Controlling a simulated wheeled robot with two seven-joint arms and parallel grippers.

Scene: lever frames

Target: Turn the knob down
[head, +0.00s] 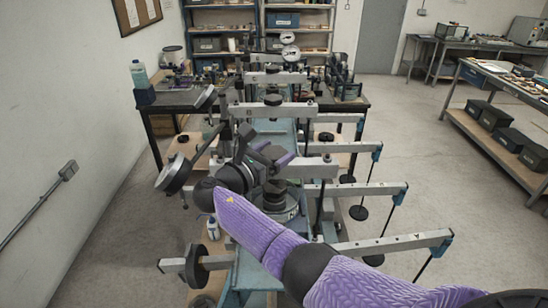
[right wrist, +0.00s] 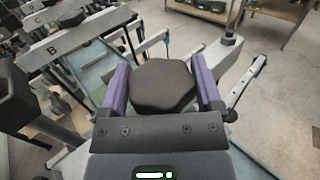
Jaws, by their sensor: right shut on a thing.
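A black faceted knob (right wrist: 163,84) sits between the two purple fingers of my right gripper (right wrist: 162,80) in the right wrist view. The fingers lie against its opposite sides, so the gripper is shut on it. In the head view my purple right arm comes in from the lower right, and the right gripper (head: 272,153) is over the row of lever frames. There the knob is mostly hidden by the gripper. A grey lever beam (head: 310,168) runs to the right just behind the gripper. My left gripper is not in view.
More lever frames with grey beams (head: 300,109) stand behind, and another beam (head: 390,246) is nearer. Black discs (head: 358,212) hang on rods at the right. A round disc (head: 173,174) is at the left. Open floor (head: 460,220) lies to the right.

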